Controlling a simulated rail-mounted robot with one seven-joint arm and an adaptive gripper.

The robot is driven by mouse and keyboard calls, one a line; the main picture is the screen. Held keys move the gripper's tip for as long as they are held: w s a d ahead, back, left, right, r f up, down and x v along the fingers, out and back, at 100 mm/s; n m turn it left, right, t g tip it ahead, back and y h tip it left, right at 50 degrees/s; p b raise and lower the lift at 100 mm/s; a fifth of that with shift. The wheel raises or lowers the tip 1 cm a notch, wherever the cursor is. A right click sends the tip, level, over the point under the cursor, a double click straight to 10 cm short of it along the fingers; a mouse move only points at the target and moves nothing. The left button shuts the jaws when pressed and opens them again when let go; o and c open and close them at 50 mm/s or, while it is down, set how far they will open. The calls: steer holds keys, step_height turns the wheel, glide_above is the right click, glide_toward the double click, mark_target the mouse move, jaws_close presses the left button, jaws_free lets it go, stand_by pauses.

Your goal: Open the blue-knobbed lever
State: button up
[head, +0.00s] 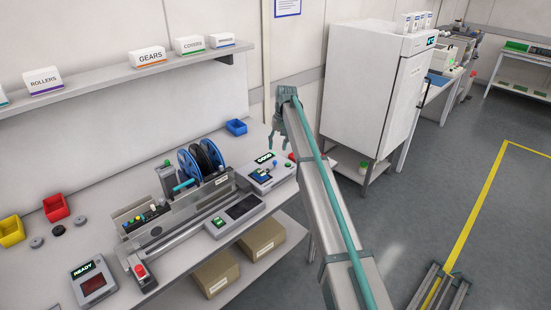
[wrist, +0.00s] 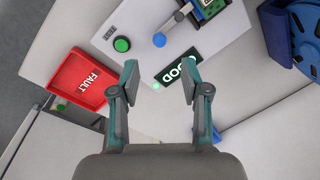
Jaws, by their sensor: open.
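The blue knob (wrist: 159,40) is a round ball at the end of a short lever (wrist: 180,16) on a pale test unit (wrist: 125,25). In the wrist view the lever runs up and right from the knob to a fixture with a green board (wrist: 209,8), cut off by the top edge. My gripper (wrist: 158,82) is open and empty, with the knob beyond its fingertips. In the head view my gripper (head: 279,147) hangs above the back part of the test unit (head: 285,176). I cannot tell its exact height above the unit.
A display reading GOOD (wrist: 181,67) and a green button (wrist: 122,44) are on the unit. A red FAULT tray (wrist: 78,82) lies beside it. Blue reels (head: 187,165) stand to the left on the bench, and a white cabinet (head: 365,85) stands to the right.

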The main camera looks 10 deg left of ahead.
mark_target(275, 161)
steer(key=f, duration=0.2)
steer(key=f+p, duration=0.1)
steer(key=f, duration=0.2)
steer(key=a+f+p, duration=0.1)
steer(key=f, duration=0.1)
steer(key=shift+s+f, duration=0.15)
steer(key=shift+f, duration=0.2)
jaws_close()
